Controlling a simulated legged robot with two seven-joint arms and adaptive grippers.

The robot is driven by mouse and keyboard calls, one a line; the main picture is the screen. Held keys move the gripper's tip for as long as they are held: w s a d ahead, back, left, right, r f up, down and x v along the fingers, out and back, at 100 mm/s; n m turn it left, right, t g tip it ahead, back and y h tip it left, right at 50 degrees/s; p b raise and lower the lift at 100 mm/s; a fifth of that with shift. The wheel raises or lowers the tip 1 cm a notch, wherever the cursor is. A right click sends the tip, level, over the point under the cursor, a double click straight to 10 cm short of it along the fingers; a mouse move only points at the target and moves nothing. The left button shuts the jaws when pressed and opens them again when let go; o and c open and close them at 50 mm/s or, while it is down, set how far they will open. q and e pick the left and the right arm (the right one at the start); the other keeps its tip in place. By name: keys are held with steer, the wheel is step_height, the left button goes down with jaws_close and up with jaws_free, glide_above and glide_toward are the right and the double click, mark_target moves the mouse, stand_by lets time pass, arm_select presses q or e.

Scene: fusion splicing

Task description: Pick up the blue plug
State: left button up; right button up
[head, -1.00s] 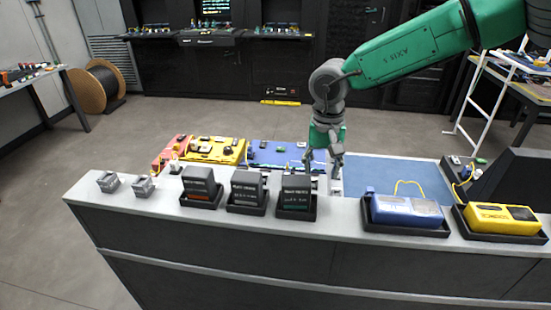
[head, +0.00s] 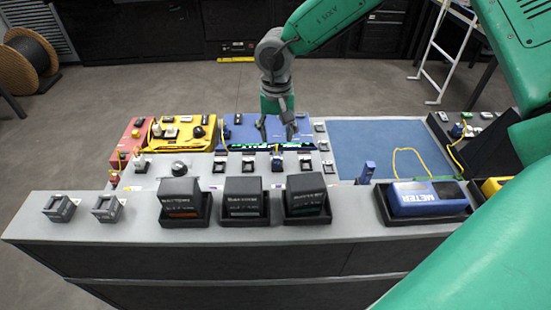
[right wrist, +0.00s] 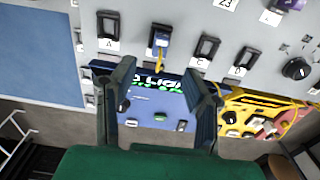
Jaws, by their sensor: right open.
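A small blue plug (head: 277,160) stands in a socket of the grey panel, second from the right in its row. In the right wrist view the blue plug (right wrist: 161,38) sits in the black-framed socket right of the one marked A, with a yellow part at its lower end. My right gripper (head: 277,128) is open and empty, pointing down over the near part of the blue lettered panel, beyond the plug. In the right wrist view its fingers (right wrist: 147,75) are spread wide, with the plug outside them. My left gripper is not in view.
Three black boxes (head: 244,196) stand in trays along the counter's near edge. A blue meter (head: 428,197) is at right, with another upright blue piece (head: 367,172) beside it. A yellow panel (head: 182,133) lies at left.

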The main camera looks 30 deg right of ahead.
mark_target(276, 155)
steer(key=f, duration=0.2)
steer(key=shift+w+a+f, duration=0.1)
steer(key=shift+a+f, duration=0.1)
steer(key=shift+f, duration=0.15)
steer(key=f, duration=0.2)
steer(key=d+f, duration=0.1)
steer(key=f, duration=0.1)
steer(key=shift+f+p, duration=0.25)
steer(key=shift+p, duration=0.15)
steer(key=shift+a+f, duration=0.15)
steer(key=shift+f, duration=0.3)
steer(key=shift+a+r, duration=0.1)
steer(key=shift+a, duration=0.15)
jaws_close()
